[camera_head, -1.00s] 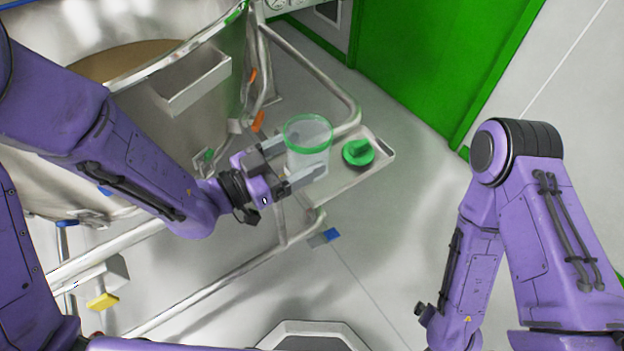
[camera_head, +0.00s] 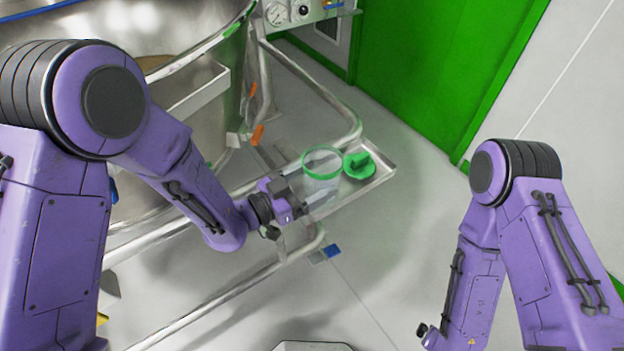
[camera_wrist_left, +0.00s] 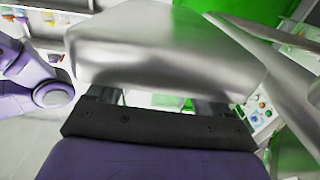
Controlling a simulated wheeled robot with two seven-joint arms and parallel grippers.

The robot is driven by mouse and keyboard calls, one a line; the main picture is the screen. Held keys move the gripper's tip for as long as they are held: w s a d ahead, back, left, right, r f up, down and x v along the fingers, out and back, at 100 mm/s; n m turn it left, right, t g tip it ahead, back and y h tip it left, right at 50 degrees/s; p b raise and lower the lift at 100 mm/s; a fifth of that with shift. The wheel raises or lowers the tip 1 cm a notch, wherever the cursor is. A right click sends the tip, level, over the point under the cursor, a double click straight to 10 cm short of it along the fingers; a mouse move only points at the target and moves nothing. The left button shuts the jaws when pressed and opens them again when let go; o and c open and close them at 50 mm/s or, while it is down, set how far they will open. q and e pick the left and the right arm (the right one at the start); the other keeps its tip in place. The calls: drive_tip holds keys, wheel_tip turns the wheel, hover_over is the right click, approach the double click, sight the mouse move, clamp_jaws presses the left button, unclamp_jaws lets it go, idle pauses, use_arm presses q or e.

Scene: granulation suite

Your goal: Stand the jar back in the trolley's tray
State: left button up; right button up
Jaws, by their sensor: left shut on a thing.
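The jar (camera_head: 321,187), clear with a green rim, is upright or nearly so in the head view, in front of the trolley's tray (camera_head: 376,181). My left gripper (camera_head: 311,197) is shut on the jar's side, its fingers reaching in from the left. The jar's base is partly hidden by the fingers, and I cannot tell whether it touches the tray floor. A green lid (camera_head: 359,166) with a raised grip lies in the tray, right beside the jar in the picture.
Metal rails (camera_head: 325,95) of the trolley curve behind and left of the tray. A large steel vessel (camera_head: 215,130) stands at the left. Orange handles (camera_head: 257,135) are near the rails. Grey floor right of the tray is clear. A big silvery surface (camera_wrist_left: 160,50) fills much of the wrist view.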

use_arm(q)
drive_tip(key=o, duration=1.7)
drive_tip(key=shift+f, duration=0.1)
drive_tip(key=shift+o, duration=0.2)
drive_tip(key=shift+r+p, duration=0.3)
drive_tip(key=shift+p, duration=0.05)
drive_tip(key=b+v, duration=0.1)
drive_tip(key=v, duration=1.1)
drive_tip(key=shift+b, duration=0.4)
drive_tip(key=shift+f, duration=0.1)
